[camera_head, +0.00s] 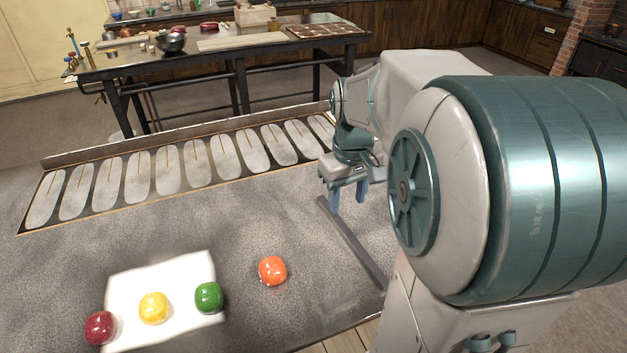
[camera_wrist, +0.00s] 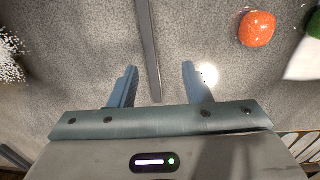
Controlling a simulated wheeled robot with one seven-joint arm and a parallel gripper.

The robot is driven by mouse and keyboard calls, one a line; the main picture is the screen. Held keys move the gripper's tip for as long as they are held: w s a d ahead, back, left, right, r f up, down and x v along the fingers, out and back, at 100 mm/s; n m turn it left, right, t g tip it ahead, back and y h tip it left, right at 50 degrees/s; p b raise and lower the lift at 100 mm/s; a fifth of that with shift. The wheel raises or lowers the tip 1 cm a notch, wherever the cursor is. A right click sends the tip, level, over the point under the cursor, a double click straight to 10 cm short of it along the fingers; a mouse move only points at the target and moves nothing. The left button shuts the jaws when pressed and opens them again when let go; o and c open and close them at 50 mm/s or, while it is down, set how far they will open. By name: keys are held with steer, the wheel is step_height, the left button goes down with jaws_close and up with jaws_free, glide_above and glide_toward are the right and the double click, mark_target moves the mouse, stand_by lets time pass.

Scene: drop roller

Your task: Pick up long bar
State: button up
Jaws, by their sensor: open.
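The long bar (camera_head: 353,243) is thin, straight and dark grey. It lies on the grey speckled table in the head view, running from below my gripper toward the front edge; my arm may hide part of it. In the wrist view the bar (camera_wrist: 149,42) runs from the top edge down between the two blue fingers, a little nearer the left one. My gripper (camera_head: 348,198) is open and points down over the bar's far end. In the wrist view the fingers of my gripper (camera_wrist: 158,72) are spread and hold nothing. The exact height above the bar is unclear.
An orange block (camera_head: 272,270) lies left of the bar. A rack with several pale oval slots (camera_head: 168,170) runs along the table's back.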

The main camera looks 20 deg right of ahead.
steer(key=w+d, duration=0.2)
steer(key=d, duration=0.1)
glide_above(349, 234)
step_height(349, 234, down, 8)
steer(key=shift+s+d+r+p, duration=0.1)
steer(key=shift+s+d+p, duration=0.05)
steer(key=shift+p, duration=0.25)
steer(key=shift+f+p, duration=0.5)
steer(key=shift+f, duration=2.25)
steer(key=shift+r, duration=0.1)
jaws_close()
